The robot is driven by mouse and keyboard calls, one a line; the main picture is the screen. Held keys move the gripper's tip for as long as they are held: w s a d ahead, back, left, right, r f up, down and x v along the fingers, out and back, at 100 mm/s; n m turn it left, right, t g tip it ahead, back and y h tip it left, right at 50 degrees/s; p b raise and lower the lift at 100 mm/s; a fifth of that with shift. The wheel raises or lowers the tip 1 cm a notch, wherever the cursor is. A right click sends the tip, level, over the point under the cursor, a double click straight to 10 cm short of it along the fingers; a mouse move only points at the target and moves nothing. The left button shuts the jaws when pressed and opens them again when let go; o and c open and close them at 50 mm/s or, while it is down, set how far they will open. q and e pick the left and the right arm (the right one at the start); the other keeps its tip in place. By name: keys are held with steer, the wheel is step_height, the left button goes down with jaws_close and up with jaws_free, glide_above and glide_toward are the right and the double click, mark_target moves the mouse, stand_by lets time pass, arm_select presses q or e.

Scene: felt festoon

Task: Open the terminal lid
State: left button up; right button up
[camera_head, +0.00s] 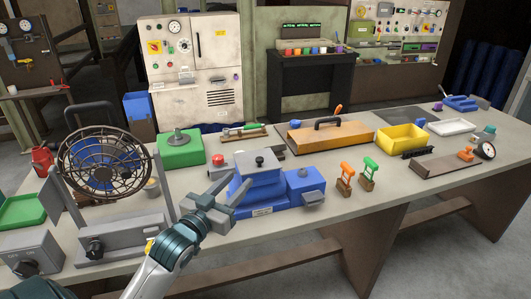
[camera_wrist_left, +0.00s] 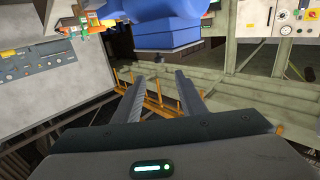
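A blue unit (camera_head: 268,198) stands near the front edge of the workbench. My right gripper is not in view.
A red button (camera_head: 217,159) is left of the unit. Orange and green handled stamps (camera_head: 346,175) stand to its right. A caged fan (camera_head: 104,162) and grey control box (camera_head: 122,240) stand left of my arm. An orange case (camera_head: 325,137) and yellow tray (camera_head: 402,138) lie behind.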

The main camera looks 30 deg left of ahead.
mark_target(265, 160)
arm_select(q)
steer(key=w+p, duration=0.1)
steer(key=w, duration=0.4)
steer(key=w+a+p, duration=0.1)
steer(key=w+p, duration=0.1)
steer(key=w, duration=0.4)
steer(key=w+p, duration=0.1)
steer(key=w, duration=0.5)
steer(key=shift+w+a, duration=0.15)
steer(key=shift+a, duration=0.05)
jaws_close()
